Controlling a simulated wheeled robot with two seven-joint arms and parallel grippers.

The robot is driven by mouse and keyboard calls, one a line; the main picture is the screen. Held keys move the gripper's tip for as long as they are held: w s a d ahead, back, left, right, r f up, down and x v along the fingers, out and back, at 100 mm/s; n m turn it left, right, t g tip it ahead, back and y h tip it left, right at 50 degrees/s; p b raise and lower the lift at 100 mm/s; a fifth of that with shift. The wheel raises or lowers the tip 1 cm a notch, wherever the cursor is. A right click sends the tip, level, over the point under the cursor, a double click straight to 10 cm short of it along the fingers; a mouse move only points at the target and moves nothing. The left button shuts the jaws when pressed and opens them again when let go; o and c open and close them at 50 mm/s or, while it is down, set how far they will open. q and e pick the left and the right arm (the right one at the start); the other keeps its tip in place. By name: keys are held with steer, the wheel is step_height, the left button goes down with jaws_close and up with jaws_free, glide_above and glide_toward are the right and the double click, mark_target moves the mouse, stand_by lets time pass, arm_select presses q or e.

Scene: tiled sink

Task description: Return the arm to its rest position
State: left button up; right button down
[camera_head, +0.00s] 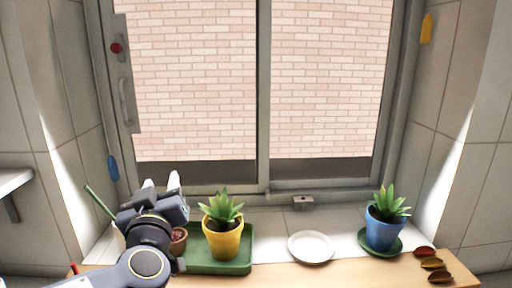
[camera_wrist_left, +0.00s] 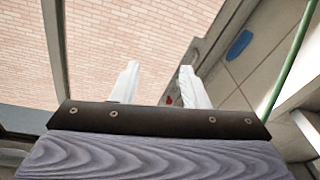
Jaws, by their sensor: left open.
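My left gripper (camera_head: 160,186) is raised in front of the lower left part of the window, its fingers pointing up. In the left wrist view its two white fingers (camera_wrist_left: 157,86) are apart with nothing between them. The left arm comes in from the bottom left and covers part of the counter behind it. My right gripper does not show in either view.
A yellow pot with a plant (camera_head: 223,238) stands on a green tray (camera_head: 238,262), right of my gripper. A small brown pot (camera_head: 179,241) is partly hidden by it. A white plate (camera_head: 311,247), a blue potted plant (camera_head: 382,228) and brown shells (camera_head: 432,264) are farther right.

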arm_select(q)
steer(key=s+a+f+m+g+h, duration=0.2)
steer(key=s+f+g+h, duration=0.5)
steer(key=s+f, duration=1.8)
steer(key=m+g, duration=0.1)
steer(key=g, duration=0.5)
steer(key=shift+s+g, duration=0.3)
